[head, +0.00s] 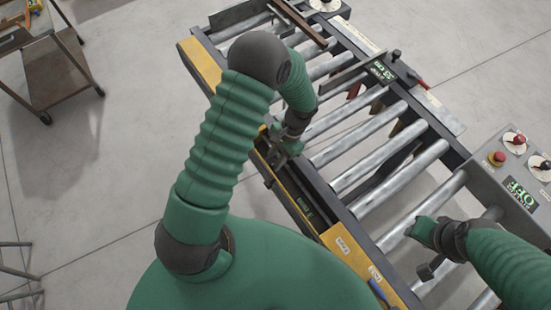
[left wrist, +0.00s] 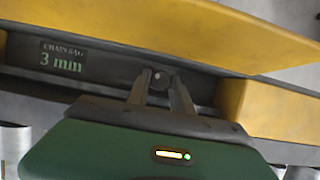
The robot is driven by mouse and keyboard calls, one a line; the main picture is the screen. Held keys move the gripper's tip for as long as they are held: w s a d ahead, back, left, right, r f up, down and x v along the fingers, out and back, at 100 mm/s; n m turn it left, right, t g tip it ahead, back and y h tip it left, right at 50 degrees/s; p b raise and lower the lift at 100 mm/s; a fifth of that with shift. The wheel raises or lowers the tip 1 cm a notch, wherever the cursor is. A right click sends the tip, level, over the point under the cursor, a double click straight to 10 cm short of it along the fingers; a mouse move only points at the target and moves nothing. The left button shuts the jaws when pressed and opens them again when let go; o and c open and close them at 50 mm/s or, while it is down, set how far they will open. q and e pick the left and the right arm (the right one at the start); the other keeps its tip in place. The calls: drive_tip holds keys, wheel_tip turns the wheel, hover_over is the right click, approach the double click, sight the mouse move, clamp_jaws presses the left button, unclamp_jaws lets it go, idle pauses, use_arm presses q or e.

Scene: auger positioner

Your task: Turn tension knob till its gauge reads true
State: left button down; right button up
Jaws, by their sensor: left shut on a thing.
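My left gripper (head: 277,161) reaches down to the near side of the roller conveyor, between the yellow guard sections. In the left wrist view its two fingers (left wrist: 161,84) are shut on a small round grey tension knob (left wrist: 160,79), one finger on each side. The knob is mostly hidden by the fingers, and in the head view it cannot be made out. The gauge (left wrist: 62,57), left of the knob in the left wrist view, reads "CHAIN SAG 3 mm". My right gripper (head: 416,231) is over the rollers at the right, its fingers too small to judge.
The conveyor's metal rollers (head: 388,187) run behind my left gripper. A grey control box (head: 513,160) with red buttons, dials and an "OFF" display stands at the right. A green display (head: 381,70) sits on the far rail. A brown cart (head: 55,75) stands at upper left on open floor.

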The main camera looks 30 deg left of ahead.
use_arm(q)
drive_tip(key=c, duration=1.4)
unclamp_jaws()
drive_tip(key=shift+r, duration=0.1)
drive_tip(key=shift+c, duration=0.2)
drive_tip(key=shift+w+r, duration=0.25)
drive_tip(key=shift+r, duration=0.15)
drive_tip(key=b+v, duration=0.2)
drive_tip(key=v, duration=1.4)
drive_tip(key=shift+b, duration=0.4)
